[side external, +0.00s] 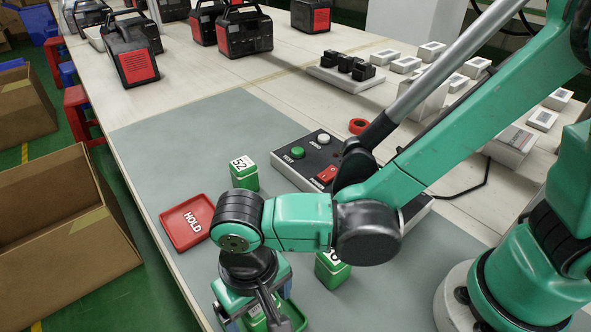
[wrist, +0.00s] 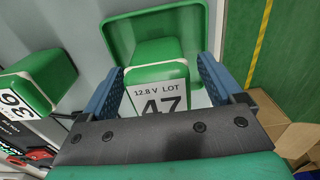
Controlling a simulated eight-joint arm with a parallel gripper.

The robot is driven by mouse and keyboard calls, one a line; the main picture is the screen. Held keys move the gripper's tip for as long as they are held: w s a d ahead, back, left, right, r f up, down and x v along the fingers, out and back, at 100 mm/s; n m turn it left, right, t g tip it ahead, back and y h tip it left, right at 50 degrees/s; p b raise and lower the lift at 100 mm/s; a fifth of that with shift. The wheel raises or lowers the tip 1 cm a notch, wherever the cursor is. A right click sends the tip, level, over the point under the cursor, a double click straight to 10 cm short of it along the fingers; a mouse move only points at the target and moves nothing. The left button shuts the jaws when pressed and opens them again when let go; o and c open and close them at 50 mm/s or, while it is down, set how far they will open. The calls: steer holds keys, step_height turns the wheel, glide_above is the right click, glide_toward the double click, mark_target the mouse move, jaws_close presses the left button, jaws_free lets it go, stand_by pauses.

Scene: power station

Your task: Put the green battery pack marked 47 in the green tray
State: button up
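The green battery pack marked 47 (wrist: 157,75) has a white top label and sits between my blue fingers in the wrist view. My gripper (wrist: 160,80) is open around it, with a narrow gap showing beside the pack. The green tray (wrist: 117,35) lies around the lower part of the pack, which appears to be within its rim; whether it rests on the tray floor is hidden. In the side view my gripper (side external: 255,305) points down at the near edge of the mat and covers most of the pack and the green tray (side external: 297,318).
A green pack marked 36 (wrist: 40,75) stands close to my gripper. A pack marked 52 (side external: 244,175) stands near the red HOLD tray (side external: 187,222). The test box (side external: 310,158) with buttons lies behind my arm. Cardboard boxes (side external: 60,225) stand beyond the table edge.

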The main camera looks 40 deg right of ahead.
step_height(320, 180, up, 12)
steer(key=shift+d+r, duration=0.1)
steer(key=w+d+t, duration=0.2)
steer(key=d+t, duration=0.1)
steer(key=d, duration=0.8)
steer(key=w+d+t, duration=0.3)
steer(key=d+t, duration=0.1)
steer(key=d, duration=0.8)
steer(key=shift+w+f, duration=0.15)
steer(key=shift+f, duration=0.25)
